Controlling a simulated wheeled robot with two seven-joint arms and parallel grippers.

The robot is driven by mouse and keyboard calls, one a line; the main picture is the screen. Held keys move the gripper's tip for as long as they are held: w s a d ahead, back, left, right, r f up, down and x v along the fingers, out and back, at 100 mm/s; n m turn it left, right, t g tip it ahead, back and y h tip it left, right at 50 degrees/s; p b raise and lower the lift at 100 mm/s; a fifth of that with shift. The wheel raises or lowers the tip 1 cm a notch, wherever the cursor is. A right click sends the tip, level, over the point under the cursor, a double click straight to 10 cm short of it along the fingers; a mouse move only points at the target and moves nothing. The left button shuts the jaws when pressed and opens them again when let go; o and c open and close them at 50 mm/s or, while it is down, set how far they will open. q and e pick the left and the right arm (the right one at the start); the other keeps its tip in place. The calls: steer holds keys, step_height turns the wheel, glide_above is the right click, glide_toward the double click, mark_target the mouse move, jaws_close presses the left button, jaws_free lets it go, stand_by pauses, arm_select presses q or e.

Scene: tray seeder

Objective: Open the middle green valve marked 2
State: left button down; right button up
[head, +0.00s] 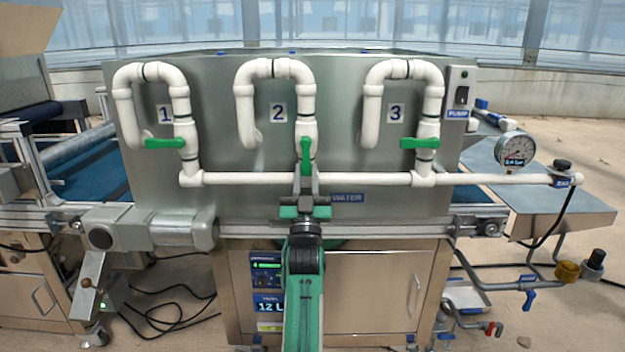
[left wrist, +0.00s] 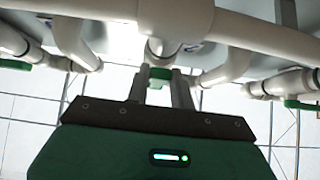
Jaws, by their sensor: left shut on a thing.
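The middle green valve handle (head: 305,155) sits on the white pipe below the label 2 (head: 278,112). It stands upright, in line with its vertical pipe. My left gripper (head: 305,184) comes up from below and is shut on this handle. In the left wrist view, the green handle (left wrist: 160,73) shows between the two fingertips (left wrist: 161,86). The handle's lower part is hidden by the gripper in the head view. The right gripper is not in view.
Green handles of valve 1 (head: 165,143) and valve 3 (head: 420,143) lie horizontal on either side. A white horizontal pipe (head: 370,179) runs close behind my gripper. A pressure gauge (head: 515,149) and a pump switch (head: 461,95) are at the right.

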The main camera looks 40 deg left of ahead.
arm_select(q)
steer(key=shift+f, duration=0.1)
stand_by(0.3)
steer(key=c, duration=1.2)
jaws_free()
steer(key=shift+w+d, duration=0.1)
step_height(320, 180, up, 20)
steer(key=p, duration=0.3)
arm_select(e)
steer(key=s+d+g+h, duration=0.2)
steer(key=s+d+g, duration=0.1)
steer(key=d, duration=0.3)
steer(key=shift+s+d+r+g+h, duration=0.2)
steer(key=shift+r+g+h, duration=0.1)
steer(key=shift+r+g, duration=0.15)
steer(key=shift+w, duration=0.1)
